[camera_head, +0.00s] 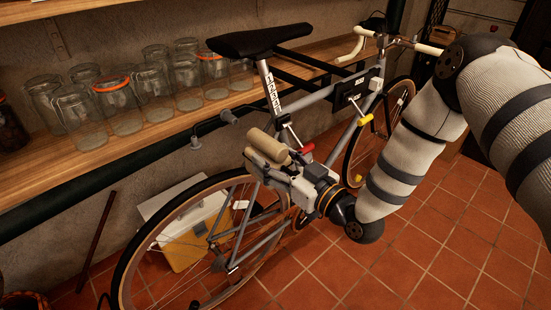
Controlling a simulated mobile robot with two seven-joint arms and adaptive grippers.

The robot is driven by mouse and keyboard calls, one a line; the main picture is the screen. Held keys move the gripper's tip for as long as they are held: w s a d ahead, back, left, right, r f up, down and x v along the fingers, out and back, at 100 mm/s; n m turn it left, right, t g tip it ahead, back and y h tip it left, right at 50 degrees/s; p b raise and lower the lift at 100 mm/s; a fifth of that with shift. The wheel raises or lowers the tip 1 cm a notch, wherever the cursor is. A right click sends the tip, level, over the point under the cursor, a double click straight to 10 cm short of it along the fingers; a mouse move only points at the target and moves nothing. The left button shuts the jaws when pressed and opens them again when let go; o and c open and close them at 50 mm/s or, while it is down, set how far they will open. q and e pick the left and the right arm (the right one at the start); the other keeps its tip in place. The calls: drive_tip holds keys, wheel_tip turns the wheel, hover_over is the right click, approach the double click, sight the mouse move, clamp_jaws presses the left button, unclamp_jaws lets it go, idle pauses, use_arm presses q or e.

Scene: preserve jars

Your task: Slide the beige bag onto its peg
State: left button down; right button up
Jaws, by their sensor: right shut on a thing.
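A small beige bag (268,146), seen as rounded beige rolls, is at the front of my right gripper (276,166). My right gripper is shut on it, and its fingers are partly hidden by the bag and the bike behind. I cannot tell which is the bag's peg. My left gripper is not in view.
A road bike (262,88) stands along the shelf, its frame and rear wheel close around my right gripper. Glass jars (124,107) stand on the wooden shelf (130,143). A white and yellow box (185,240) is on the tiled floor (420,265). Free floor lies at the lower right.

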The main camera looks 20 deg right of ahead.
sight(259, 146)
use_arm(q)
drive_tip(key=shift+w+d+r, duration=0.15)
use_arm(e)
drive_tip(key=shift+w+d, duration=0.1)
